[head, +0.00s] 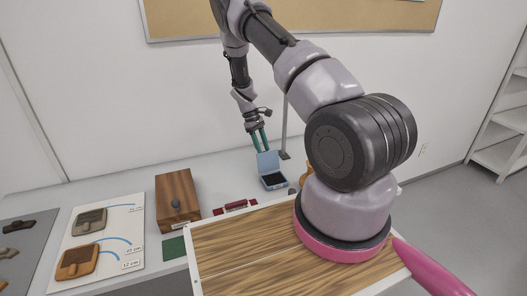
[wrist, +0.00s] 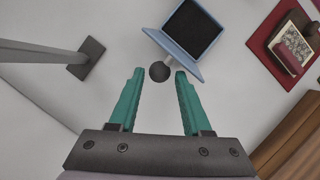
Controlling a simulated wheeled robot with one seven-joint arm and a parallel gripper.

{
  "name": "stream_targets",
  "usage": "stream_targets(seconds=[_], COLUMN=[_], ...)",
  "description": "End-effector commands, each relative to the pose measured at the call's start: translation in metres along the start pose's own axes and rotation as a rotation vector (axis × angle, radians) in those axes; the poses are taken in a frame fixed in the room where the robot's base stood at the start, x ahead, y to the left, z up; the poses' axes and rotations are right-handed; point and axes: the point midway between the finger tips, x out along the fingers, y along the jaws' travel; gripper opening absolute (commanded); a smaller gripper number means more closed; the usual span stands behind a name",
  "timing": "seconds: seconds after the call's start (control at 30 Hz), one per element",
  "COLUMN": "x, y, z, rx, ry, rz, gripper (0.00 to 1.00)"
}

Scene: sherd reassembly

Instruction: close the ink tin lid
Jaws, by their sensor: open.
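The ink tin (head: 274,181) is a light blue box with a dark inside, standing on the white table. Its lid (head: 268,161) is raised, standing up at the back edge. In the wrist view the tin (wrist: 192,27) is at the top centre, and the lid (wrist: 174,54) shows as a narrow blue band. My gripper (head: 259,143) is above and behind the lid, with green fingers. In the wrist view its fingers (wrist: 159,73) are apart and empty. A dark round ball (wrist: 160,71) appears between the fingertips; I cannot tell whether it is fixed to the lid.
A thin post on a dark base (wrist: 86,59) stands beside the tin. A wooden box (head: 176,196) and a striped wooden board (head: 235,247) are nearer.

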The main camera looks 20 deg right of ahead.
Motion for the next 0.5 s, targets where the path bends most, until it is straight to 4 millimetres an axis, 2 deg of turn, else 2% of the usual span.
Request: stream_targets(seconds=[0.13,0.43,0.47,0.5], x=[0.0119,0.0146,0.0146,0.0146], y=[0.0002,0.0004,0.0004,0.0004], z=[0.0001,0.0000,0.0001,0.0000], rx=[0.001,0.001,0.001,0.001], ry=[0.000,0.001,0.001,0.001], rz=[0.000,0.001,0.001,0.001], gripper=[0.49,0.49,0.45,0.29])
